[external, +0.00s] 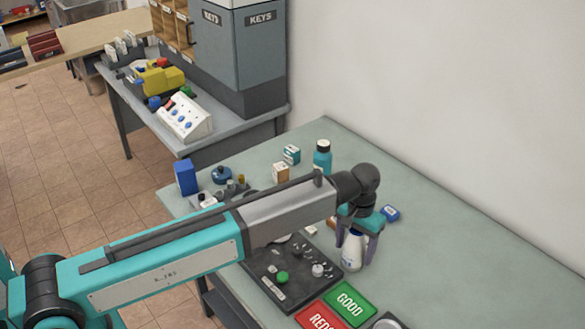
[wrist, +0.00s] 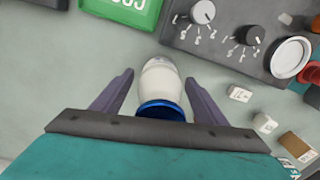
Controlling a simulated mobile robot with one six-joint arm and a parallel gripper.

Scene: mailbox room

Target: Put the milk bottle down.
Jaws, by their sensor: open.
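The milk bottle (external: 352,252) is white with a blue cap and stands on the grey-green table, to the right of the dark control panel. It also shows in the wrist view (wrist: 161,82), with its blue cap closest to the camera. My gripper (external: 358,248) is around the bottle with its fingers pointing down. In the wrist view my gripper (wrist: 158,92) is open, with a finger on each side of the bottle and a visible gap on both sides.
The control panel (external: 262,275) with knobs lies left of the bottle. A green GOOD pad (external: 349,300) and a red pad (external: 320,315) lie in front. A teal bottle (external: 322,158) and small boxes stand behind. The table (external: 470,270) is clear to the right.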

